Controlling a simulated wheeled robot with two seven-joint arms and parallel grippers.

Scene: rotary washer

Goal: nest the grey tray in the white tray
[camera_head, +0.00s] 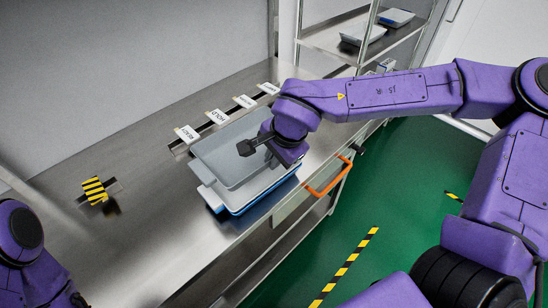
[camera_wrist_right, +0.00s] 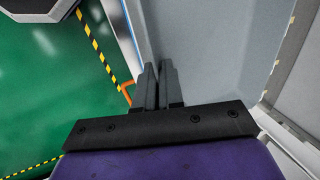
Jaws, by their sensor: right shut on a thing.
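The grey tray (camera_head: 222,158) is over the white tray (camera_head: 210,196) on the steel counter, slightly tilted and offset toward the back. The white tray's near corner and right side show below it; a blue edge (camera_head: 240,209) shows under the white tray. My right gripper (camera_head: 256,144) is shut on the grey tray's right-hand wall. In the right wrist view, the fingers (camera_wrist_right: 160,84) are close together at the grey tray (camera_wrist_right: 215,45). Whether the two trays touch is hard to tell. My left arm shows at the lower left, but its gripper is out of view.
Label cards, including READY (camera_head: 187,134) and HOLD (camera_head: 217,116), stand along the back of the counter. A black-and-yellow striped block (camera_head: 95,190) is at left. An orange handle (camera_head: 328,177) sticks out in front. A rack (camera_head: 340,45) with trays stands behind.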

